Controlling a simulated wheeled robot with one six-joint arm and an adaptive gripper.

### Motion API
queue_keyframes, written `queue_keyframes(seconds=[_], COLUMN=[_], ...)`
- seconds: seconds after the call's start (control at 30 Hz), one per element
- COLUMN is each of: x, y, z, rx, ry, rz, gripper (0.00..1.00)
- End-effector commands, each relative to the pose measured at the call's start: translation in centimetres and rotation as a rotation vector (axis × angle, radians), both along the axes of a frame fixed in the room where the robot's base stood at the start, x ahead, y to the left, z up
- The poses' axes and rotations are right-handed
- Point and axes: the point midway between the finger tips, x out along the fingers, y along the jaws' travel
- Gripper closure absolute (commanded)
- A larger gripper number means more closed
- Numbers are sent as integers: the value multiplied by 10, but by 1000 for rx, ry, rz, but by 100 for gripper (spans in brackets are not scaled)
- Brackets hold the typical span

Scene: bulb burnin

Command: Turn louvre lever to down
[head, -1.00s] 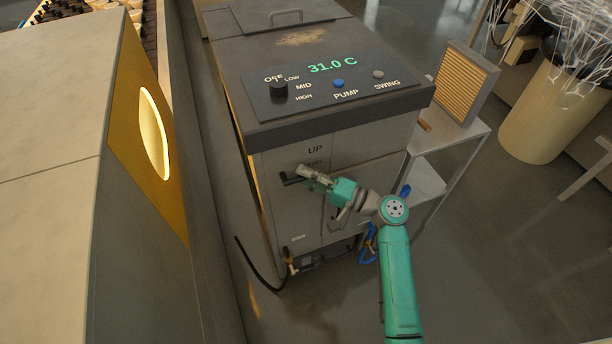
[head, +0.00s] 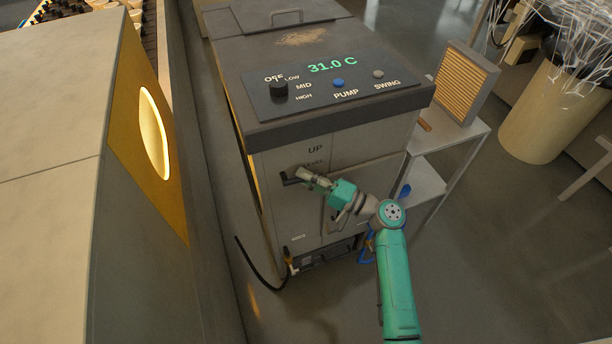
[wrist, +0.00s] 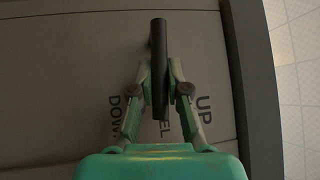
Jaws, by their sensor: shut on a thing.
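The louvre lever (head: 289,180) is a dark bar on the front of a grey cooler cabinet (head: 285,215), below the UP label (head: 315,149). In the wrist view the lever (wrist: 158,40) runs straight up the picture between my fingers. Its near end lies over the middle label, which reads partly as "EL", between UP (wrist: 203,103) and DOWN (wrist: 128,118). My gripper (head: 304,174) is shut on the lever; its fingers (wrist: 158,85) press on both sides. The lever's pivot is not clear in either view.
The cabinet top has a control panel (head: 335,88) with a black knob, two buttons and a 31.0 C display. A side table (head: 450,140) with a slatted panel (head: 465,80) stands right. A large block with a glowing opening (head: 153,135) stands left, across a narrow gap.

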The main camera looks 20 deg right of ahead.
Motion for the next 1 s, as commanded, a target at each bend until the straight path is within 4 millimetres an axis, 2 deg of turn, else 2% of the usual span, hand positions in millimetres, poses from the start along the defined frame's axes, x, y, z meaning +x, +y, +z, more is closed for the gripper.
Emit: queue_keyframes(seconds=[0.6, 1.0], x=[0, 0], y=[8, 12], z=[-24, -30], rx=[461, 612], ry=[4, 3], rz=[0, 0], gripper=[100, 100])
